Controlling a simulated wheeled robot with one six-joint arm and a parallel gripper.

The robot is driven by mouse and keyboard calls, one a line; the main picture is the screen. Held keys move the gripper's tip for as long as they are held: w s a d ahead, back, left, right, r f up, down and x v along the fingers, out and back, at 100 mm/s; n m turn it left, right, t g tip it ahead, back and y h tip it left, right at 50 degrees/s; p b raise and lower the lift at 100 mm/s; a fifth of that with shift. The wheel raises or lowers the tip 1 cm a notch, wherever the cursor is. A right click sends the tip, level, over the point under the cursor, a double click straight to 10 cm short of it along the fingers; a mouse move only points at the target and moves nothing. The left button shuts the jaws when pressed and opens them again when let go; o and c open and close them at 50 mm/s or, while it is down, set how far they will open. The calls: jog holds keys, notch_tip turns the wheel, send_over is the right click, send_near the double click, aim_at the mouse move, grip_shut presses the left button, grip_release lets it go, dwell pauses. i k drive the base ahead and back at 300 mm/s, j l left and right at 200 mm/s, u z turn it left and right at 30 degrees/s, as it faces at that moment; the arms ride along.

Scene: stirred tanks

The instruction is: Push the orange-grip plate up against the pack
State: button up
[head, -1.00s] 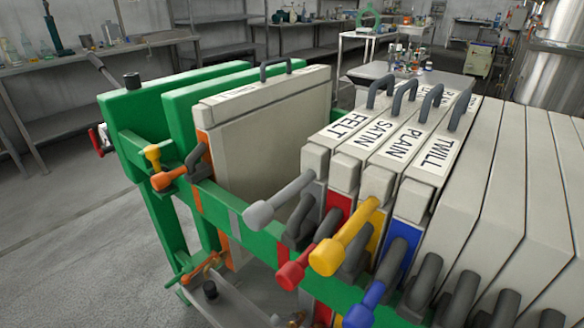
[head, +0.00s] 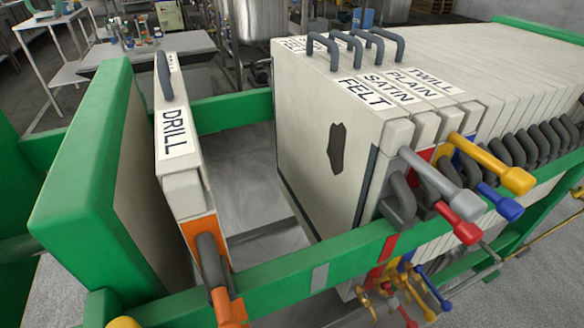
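The orange-grip plate (head: 186,190) is a beige slab labelled DRILL, upright between the green end plate and the pack. Its front edge is orange, with a dark lug (head: 212,262) on the rail and an orange grip (head: 228,308) cut off at the bottom edge. The pack (head: 320,150) is a row of upright beige plates to the right. Its nearest labels read FELT, SATIN, PLAIN and TWILL. A wide open gap lies between the DRILL plate and the FELT plate, so they are apart. My gripper is not in view.
The green end plate (head: 85,190) stands left of the DRILL plate. A green front rail (head: 330,272) crosses below. Grey (head: 432,172), yellow (head: 495,168), red and blue grips stick out from the pack's front. A dark patch (head: 337,147) marks the FELT plate's face.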

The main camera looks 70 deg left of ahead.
aim_at(195, 209)
jog(key=k+u, duration=0.2)
jog(key=u, duration=1.85)
jog(key=k+j+u, duration=0.1)
jog(key=k+u, duration=0.15)
jog(key=k, duration=0.4)
jog(key=l+u, duration=0.1)
jog(key=u, duration=0.7)
jog(key=l+u, duration=0.15)
jog(key=u, duration=0.25)
jog(key=l+u, duration=0.1)
jog(key=u, duration=0.3)
jog(key=k+l, duration=0.1)
jog(key=l, duration=0.3)
jog(key=k+l, duration=0.15)
jog(key=l, duration=0.2)
jog(key=k+l, duration=0.15)
jog(key=l, duration=0.25)
jog(key=k+l, duration=0.1)
jog(key=l, duration=0.3)
jog(key=k+l+u, duration=0.1)
jog(key=l, duration=0.25)
jog(key=k+l, duration=0.15)
jog(key=l, duration=0.25)
jog(key=k+l, duration=0.15)
jog(key=l, duration=0.2)
jog(key=k+l, duration=0.15)
jog(key=l, duration=0.25)
